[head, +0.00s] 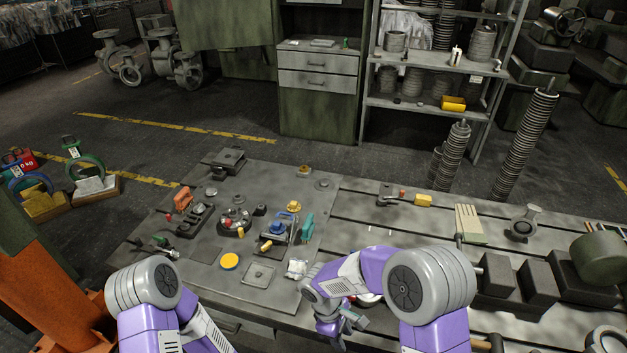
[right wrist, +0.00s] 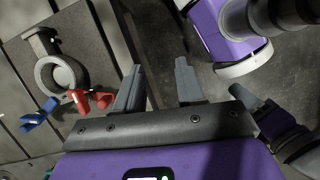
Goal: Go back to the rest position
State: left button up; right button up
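My right gripper (head: 345,328) hangs near the front edge of the workbench (head: 350,215), low in the head view and partly hidden by its own arm. In the right wrist view my right gripper (right wrist: 158,75) has its two grey fingers apart with nothing between them. Dark floor shows behind the fingers. My left arm comes in at the lower left of the head view, but its gripper does not show there.
In the right wrist view a grey ring-shaped casting (right wrist: 46,72), a red part (right wrist: 92,100) and a blue part (right wrist: 38,117) lie left of the fingers. The bench holds a yellow disc (head: 229,261), a small square tray (head: 258,274) and dark blocks (head: 497,272).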

pick_arm(q)
jog(key=shift+w+f, duration=0.1)
jog(key=shift+w, duration=0.6)
pick_arm(e)
jog(key=s+d+f+m+t+y, duration=0.2)
jog(key=s+f+m+y, duration=0.5)
jog(key=f+m, duration=0.7)
jog(key=shift+s+d+f+m+t+y, duration=0.2)
jog(key=shift+s+d+m+t+y, duration=0.1)
jog(key=shift+s+m, duration=0.75)
jog(key=shift+s+n, duration=0.1)
jog(key=shift+n, duration=0.15)
